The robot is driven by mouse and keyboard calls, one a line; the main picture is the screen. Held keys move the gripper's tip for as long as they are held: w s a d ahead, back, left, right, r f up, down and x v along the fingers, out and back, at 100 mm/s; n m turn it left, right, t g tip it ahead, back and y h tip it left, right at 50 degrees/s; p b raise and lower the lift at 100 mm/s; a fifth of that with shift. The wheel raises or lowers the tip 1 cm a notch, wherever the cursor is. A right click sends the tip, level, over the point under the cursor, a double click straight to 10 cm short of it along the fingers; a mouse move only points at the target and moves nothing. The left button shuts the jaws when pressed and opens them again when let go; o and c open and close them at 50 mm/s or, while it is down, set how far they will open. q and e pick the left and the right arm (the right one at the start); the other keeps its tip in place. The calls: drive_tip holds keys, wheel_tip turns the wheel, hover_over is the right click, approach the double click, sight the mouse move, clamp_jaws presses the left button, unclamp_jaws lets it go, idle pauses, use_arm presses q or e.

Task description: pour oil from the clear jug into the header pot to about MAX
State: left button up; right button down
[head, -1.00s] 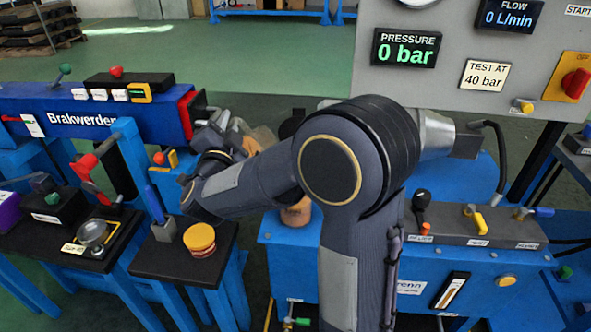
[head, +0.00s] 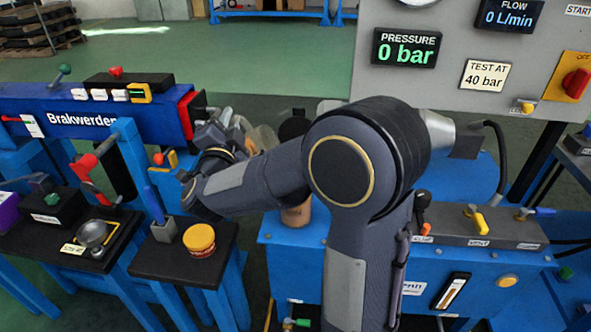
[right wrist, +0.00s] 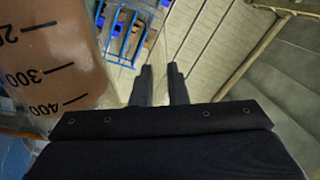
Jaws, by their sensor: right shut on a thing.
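The clear jug (head: 263,138) shows partly behind my right arm in the head view. In the right wrist view the jug (right wrist: 55,55) fills the upper left, with brownish oil behind its 300 and 400 marks; it looks tilted. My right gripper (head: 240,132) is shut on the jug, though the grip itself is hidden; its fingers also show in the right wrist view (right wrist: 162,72). A tan-brown vessel (head: 296,214) stands on the blue bench, mostly hidden by my arm. It may be the header pot; its MAX mark and level cannot be seen. My left gripper is not in view.
A yellow-lidded tub (head: 199,239) sits on a black-topped stand (head: 180,260) at lower left. The blue Brakwerden machine (head: 80,118) is on the left. The grey panel (head: 455,80) reads 0 bar at upper right. Valve levers (head: 474,220) stand on the bench.

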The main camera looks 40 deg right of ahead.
sight(239, 116)
drive_tip(key=shift+s+d+r+m+h+b, duration=0.15)
drive_tip(key=shift+s+d+r+m+b, duration=0.2)
drive_tip(key=shift+r+m, duration=0.35)
drive_tip(key=shift+s+d+r+m+h+b, duration=0.15)
drive_tip(key=shift+s+d+r+m, duration=0.3)
drive_tip(key=shift+m, duration=0.35)
idle(3.3)
drive_tip(key=w+a+f+n, duration=0.1)
drive_tip(key=n, duration=0.1)
drive_tip(key=w+a+f+n+y+p, duration=0.1)
drive_tip(key=f+n, duration=0.1)
drive_tip(key=w+a+f+n+p, duration=0.1)
drive_tip(key=f+n, duration=0.1)
drive_tip(key=shift+w+f+t+y, duration=0.15)
drive_tip(key=shift+t+y, duration=0.15)
drive_tip(key=shift+d, duration=0.1)
drive_tip(key=shift+n, duration=0.3)
drive_tip(key=w+a+f+n+y+p, duration=0.1)
drive_tip(key=w+a+f+n+p, duration=0.1)
drive_tip(key=f+n, duration=0.2)
drive_tip(key=w+a+f+n+p, duration=0.2)
drive_tip(key=w+f+n, duration=0.1)
drive_tip(key=f+n, duration=0.2)
drive_tip(key=shift+w+a+f+y, duration=0.3)
drive_tip(key=shift+f+y, duration=0.1)
drive_tip(key=shift+f, duration=0.55)
